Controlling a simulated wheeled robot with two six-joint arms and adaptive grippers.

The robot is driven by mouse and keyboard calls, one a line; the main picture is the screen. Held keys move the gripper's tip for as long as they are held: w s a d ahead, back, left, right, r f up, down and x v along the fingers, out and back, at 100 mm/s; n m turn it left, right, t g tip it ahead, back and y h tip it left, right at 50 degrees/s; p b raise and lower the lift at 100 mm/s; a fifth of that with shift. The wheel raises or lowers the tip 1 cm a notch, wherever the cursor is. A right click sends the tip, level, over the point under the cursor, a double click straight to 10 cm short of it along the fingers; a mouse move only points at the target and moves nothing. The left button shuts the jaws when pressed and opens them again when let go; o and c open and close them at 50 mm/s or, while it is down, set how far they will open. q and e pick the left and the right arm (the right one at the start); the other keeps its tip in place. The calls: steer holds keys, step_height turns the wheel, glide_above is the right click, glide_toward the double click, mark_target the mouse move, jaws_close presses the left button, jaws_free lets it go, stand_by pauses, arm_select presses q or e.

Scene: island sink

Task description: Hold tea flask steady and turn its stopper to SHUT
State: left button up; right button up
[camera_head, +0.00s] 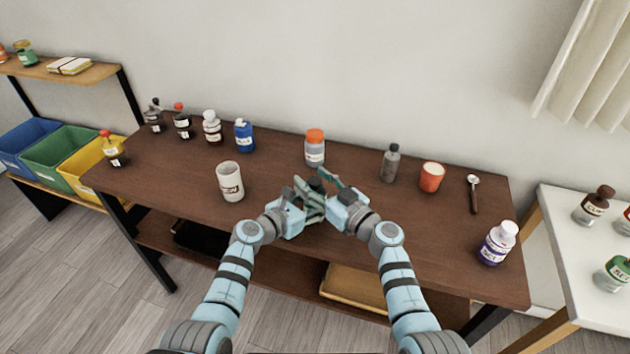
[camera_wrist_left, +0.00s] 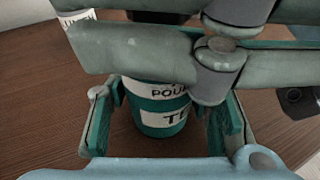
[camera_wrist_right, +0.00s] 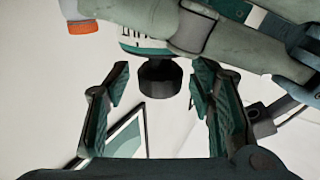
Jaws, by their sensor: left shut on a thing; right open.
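The tea flask is teal with white label bands. It shows in the left wrist view (camera_wrist_left: 163,122) between the fingers of my left gripper (camera_wrist_left: 165,108), which is shut around its body. Lettering there begins "POU", with a partly covered "T" word below. In the right wrist view the flask's dark stopper (camera_wrist_right: 160,82) lies between the open fingers of my right gripper (camera_wrist_right: 162,95), with gaps on both sides. A white band with partly hidden lettering is next to it. In the head view my grippers mostly hide the flask at the table's middle.
On the brown table (camera_head: 270,230), a beige mug (camera_head: 230,182) stands left of my grippers and an orange-lidded jar (camera_head: 315,150) behind them. A grey bottle (camera_head: 390,165), red cup (camera_head: 431,178) and spoon (camera_head: 474,195) are to the right. Several bottles line the back left.

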steer(key=shift+c, duration=0.2)
jaws_close()
steer(key=shift+n+g+y, duration=1.6)
steer(key=shift+g+y, duration=0.1)
steer(key=shift+g, duration=0.2)
steer(key=shift+o, duration=0.2)
jaws_free()
steer(key=v, duration=1.2)
